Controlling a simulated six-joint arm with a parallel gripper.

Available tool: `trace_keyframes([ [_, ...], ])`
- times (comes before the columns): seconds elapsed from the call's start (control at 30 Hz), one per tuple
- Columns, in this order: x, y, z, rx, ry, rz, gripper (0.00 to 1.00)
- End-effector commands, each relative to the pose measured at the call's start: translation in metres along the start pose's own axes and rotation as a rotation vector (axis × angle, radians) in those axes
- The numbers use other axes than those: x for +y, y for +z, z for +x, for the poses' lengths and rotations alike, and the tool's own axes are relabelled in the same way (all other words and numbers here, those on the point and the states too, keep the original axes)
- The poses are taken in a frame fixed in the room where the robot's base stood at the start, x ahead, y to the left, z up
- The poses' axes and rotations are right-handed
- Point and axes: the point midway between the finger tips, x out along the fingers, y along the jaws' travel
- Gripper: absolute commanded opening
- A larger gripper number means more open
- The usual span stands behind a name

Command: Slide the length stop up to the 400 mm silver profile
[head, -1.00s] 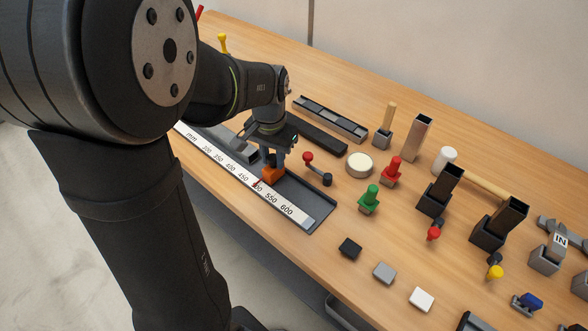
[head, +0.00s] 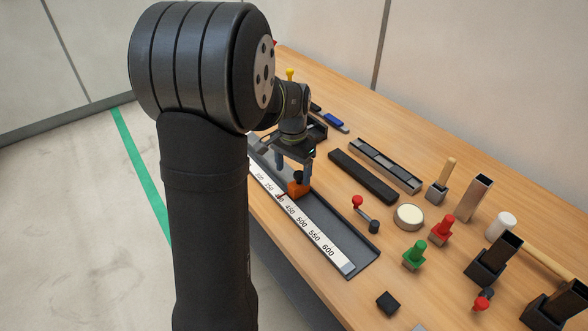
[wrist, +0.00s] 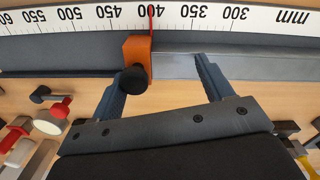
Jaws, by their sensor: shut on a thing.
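The orange length stop (wrist: 137,52), with a black knob (wrist: 133,80) and a red pointer, sits on the measuring rail in the wrist view. Its pointer stands close to the 400 mark on the white scale (wrist: 265,17). A silver-grey profile (wrist: 178,66) lies along the rail to the right of the stop, its end meeting the stop with no clear gap. In the head view the stop (head: 298,189) is below my gripper (head: 294,166).
The rail's empty dark bed (head: 335,235) runs on towards the 600 end. A red-knobbed lever (head: 358,202), a round tin (head: 408,217) and green (head: 415,254) and red (head: 443,229) handled pieces stand beside it. A black bar (head: 362,176) lies behind the rail.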

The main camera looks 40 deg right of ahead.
Motion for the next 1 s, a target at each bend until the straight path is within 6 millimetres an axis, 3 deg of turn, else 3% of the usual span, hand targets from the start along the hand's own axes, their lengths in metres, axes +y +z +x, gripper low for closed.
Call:
trace_keyframes([
  [0.03, -0.0110, -0.0048, -0.0066, 0.024, -0.025, -0.006, 0.32],
  [0.6, -0.0110, -0.0048, -0.0074, 0.025, -0.025, -0.006, 0.32],
  [0.63, -0.0110, -0.0048, -0.0074, 0.025, -0.025, -0.006, 0.69],
  [1.0, -0.0105, -0.0053, -0.0071, 0.025, -0.025, -0.005, 0.67],
])
